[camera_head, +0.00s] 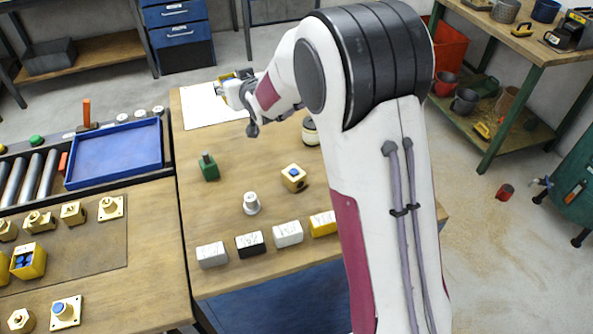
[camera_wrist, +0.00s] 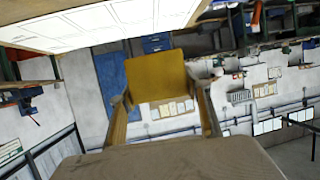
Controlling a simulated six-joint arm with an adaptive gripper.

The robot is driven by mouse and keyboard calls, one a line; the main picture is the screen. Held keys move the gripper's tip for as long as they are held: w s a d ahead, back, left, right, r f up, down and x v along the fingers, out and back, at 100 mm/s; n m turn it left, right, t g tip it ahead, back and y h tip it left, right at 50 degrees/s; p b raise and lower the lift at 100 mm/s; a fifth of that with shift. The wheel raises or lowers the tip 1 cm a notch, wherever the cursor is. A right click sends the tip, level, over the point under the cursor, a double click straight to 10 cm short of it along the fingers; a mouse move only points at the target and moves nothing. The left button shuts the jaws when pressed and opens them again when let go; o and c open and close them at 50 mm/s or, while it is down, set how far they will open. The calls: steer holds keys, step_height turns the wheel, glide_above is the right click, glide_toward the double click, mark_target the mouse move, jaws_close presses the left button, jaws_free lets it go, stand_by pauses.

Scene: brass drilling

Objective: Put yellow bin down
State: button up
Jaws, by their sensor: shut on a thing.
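My gripper (camera_head: 238,88) is at the far end of the wooden table, over the white sheet (camera_head: 200,112). It is shut on a yellow bin (camera_wrist: 160,76), which shows as a flat yellow face between the two fingers (camera_wrist: 165,112) in the wrist view. In the head view only slivers of yellow show around the gripper, and my wrist hides most of the bin. I cannot tell whether the bin touches the sheet.
White, black and yellow boxes (camera_head: 322,223) line the front edge. A blue tray (camera_head: 115,155) lies left.

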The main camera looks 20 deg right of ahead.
steer(key=m+h, duration=0.2)
glide_above(262, 142)
step_height(262, 142, down, 5)
steer(key=shift+r, duration=0.1)
stand_by(0.3)
steer(key=shift+f, duration=3.15)
steer(key=shift+f, duration=0.1)
steer(key=shift+f, duration=1.8)
steer(key=shift+f, duration=0.15)
steer(key=o, duration=1.2)
steer(key=shift+c, duration=0.2)
